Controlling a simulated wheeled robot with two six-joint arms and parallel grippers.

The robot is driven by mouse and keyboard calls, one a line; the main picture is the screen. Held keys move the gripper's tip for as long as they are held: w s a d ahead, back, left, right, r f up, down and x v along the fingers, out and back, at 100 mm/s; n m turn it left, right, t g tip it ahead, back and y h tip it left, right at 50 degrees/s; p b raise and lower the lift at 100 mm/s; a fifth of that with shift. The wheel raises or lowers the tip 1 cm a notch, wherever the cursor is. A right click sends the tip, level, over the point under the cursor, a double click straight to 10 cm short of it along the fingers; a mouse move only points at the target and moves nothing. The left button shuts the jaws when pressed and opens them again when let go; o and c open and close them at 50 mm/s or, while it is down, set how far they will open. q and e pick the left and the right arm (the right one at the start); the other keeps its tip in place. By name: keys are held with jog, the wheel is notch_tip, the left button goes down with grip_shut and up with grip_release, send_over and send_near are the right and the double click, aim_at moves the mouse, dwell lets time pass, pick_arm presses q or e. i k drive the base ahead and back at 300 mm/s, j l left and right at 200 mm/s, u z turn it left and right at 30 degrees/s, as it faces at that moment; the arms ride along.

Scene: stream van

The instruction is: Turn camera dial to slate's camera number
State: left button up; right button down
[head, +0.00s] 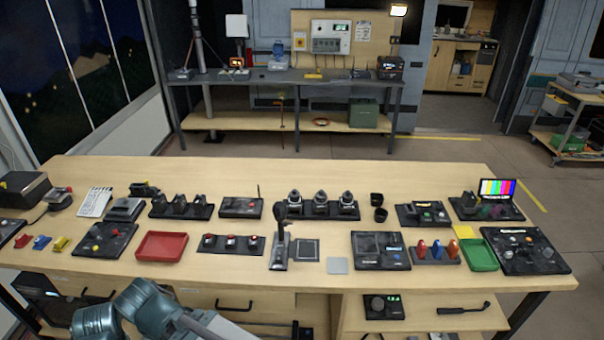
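I cannot make out for sure which item is the slate or which control is the camera dial. A white card with dark lines (96,202) lies at the left of the wooden bench; its writing is too small to read. A black panel with several knobs (526,250) sits at the right end. Another black panel with a dark screen (380,251) and a small knob is right of centre. A black unit with a round knob and green lit display (384,307) is on the shelf below. Teal and grey parts of my arm show at bottom left. Neither gripper shows.
The bench (310,180) carries several button, switch and joystick panels. A red tray (161,246), a green tray (478,254) and a microphone on a stand (281,238) stand among them. A monitor with colour bars (497,189) is at the right. The bench's back strip is mostly clear.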

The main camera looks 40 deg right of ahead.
aim_at(547, 252)
jog(key=z, duration=3)
jog(key=i+j+z, duration=0.15)
jog(key=i+z, duration=0.15)
jog(key=i, duration=0.35)
jog(key=i+j, duration=0.15)
jog(key=i, duration=0.25)
